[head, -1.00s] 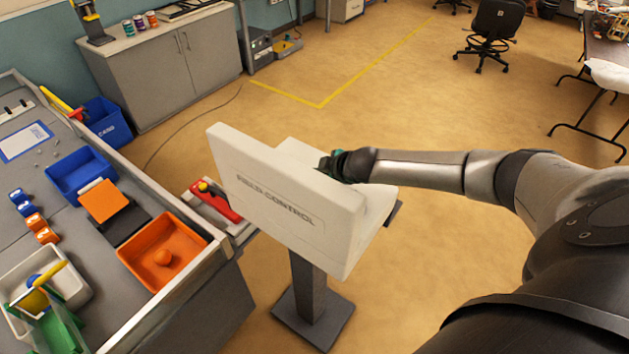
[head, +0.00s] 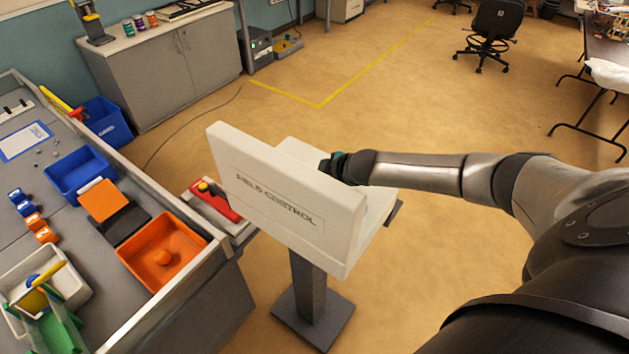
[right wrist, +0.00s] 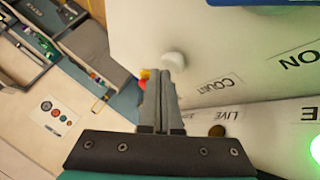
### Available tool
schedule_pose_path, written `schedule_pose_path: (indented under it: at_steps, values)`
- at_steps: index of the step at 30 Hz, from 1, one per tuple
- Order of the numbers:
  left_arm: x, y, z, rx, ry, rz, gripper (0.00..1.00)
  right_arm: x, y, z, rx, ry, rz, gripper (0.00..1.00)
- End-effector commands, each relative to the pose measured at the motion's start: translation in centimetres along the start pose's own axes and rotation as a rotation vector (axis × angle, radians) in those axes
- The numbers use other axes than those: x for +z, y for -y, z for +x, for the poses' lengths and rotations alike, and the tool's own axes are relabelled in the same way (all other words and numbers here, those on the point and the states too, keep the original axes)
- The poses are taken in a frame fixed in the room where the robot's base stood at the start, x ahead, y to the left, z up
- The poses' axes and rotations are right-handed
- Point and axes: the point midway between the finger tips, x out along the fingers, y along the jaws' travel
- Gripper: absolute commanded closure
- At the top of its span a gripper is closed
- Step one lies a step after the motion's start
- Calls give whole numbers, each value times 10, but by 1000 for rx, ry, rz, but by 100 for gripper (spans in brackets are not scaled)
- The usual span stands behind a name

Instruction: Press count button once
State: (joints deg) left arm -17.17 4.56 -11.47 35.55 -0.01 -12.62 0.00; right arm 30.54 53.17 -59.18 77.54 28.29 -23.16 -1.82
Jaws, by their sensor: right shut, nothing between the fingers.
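The white FIELD CONTROL console (head: 270,195) stands on a grey post in the middle of the head view, with its back panel toward me. In the right wrist view a round white button (right wrist: 174,62) sits on the white panel beside the label COUNT (right wrist: 217,88). My right gripper (right wrist: 166,75) is shut and empty, its fingertips right at the lower edge of this button; I cannot tell whether they touch it. In the head view my right gripper (head: 338,166) is behind the console's upright panel, partly hidden. My left gripper is not in view.
Beside a LIVE label are a small dark round part (right wrist: 217,131) and a lit green light (right wrist: 316,150). A grey field table (head: 100,240) with an orange tray (head: 190,262) and blue bin stands left of the console. The floor behind the console is clear.

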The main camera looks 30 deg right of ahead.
Motion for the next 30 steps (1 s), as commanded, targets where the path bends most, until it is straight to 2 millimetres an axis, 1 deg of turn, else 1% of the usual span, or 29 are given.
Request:
schedule_pose_path:
  at_steps: [30]
  values:
    - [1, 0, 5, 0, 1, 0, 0, 4, 4, 6, 0, 0, 0, 100]
